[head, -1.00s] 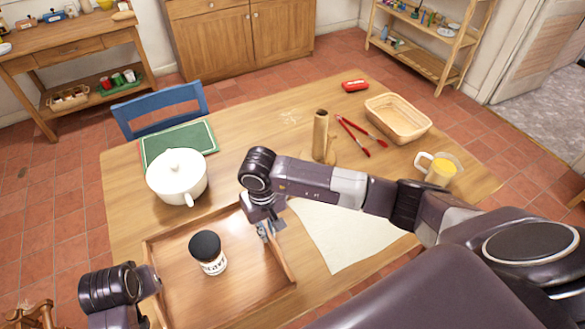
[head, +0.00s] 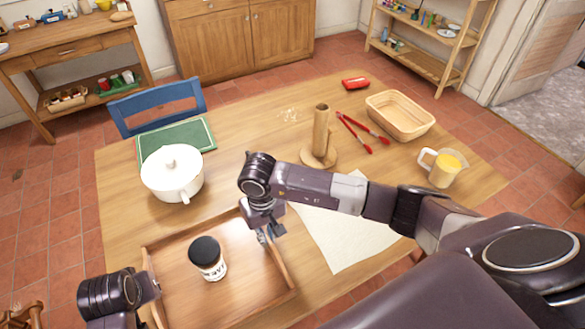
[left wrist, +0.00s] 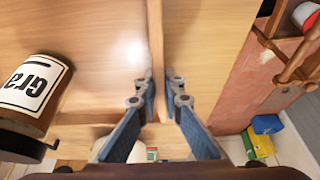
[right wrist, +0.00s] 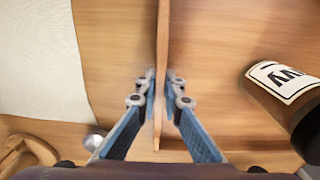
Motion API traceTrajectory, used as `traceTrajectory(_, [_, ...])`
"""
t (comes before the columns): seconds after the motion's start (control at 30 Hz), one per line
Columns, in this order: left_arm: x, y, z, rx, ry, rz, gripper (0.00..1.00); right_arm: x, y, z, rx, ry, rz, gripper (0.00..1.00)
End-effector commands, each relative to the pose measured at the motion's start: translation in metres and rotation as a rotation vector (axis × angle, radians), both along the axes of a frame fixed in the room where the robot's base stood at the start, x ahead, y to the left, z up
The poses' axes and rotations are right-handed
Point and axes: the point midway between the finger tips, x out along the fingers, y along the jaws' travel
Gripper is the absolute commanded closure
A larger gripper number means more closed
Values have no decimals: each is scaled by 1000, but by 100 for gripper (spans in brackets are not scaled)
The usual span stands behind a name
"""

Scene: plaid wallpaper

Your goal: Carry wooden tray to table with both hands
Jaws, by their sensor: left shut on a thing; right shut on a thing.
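The wooden tray (head: 235,305) is at the near left part of the wooden table (head: 240,120) in the head view. I cannot tell whether it touches the tabletop. A dark-lidded jar (head: 207,258) stands upright inside it; its label also shows in the left wrist view (left wrist: 30,85) and the right wrist view (right wrist: 285,82). My right gripper (head: 264,236) is shut on the tray's right wall, seen between the fingers in the right wrist view (right wrist: 160,88). My left gripper (left wrist: 160,90) is shut on the opposite wall; its fingertips are mostly hidden in the head view.
A white pot (head: 172,175) is just beyond the tray, near a green mat (head: 195,135). A pale cloth (head: 345,235) lies right of the tray.

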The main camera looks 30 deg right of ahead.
Motion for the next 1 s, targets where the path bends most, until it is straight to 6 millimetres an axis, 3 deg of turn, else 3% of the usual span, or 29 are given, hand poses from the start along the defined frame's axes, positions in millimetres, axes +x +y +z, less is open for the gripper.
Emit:
traceTrajectory(0.03, [1,-1,-4,-2,-4,-1,100,1,1,-4,3,-3,1,100])
traceTrajectory(0.07, [0,-1,-2,-2,0,-1,89,0,1,-2,2,-1,0,89])
traceTrajectory(0.2, [0,-1,-1,-1,0,0,75,0,1,-1,1,0,0,75])
traceTrajectory(0.57, [-2,0,4,-1,-2,0,75,0,0,-1,0,0,0,75])
traceTrajectory(1.0, [-33,-1,82,-2,-5,-1,75,0,0,-1,0,0,0,75])
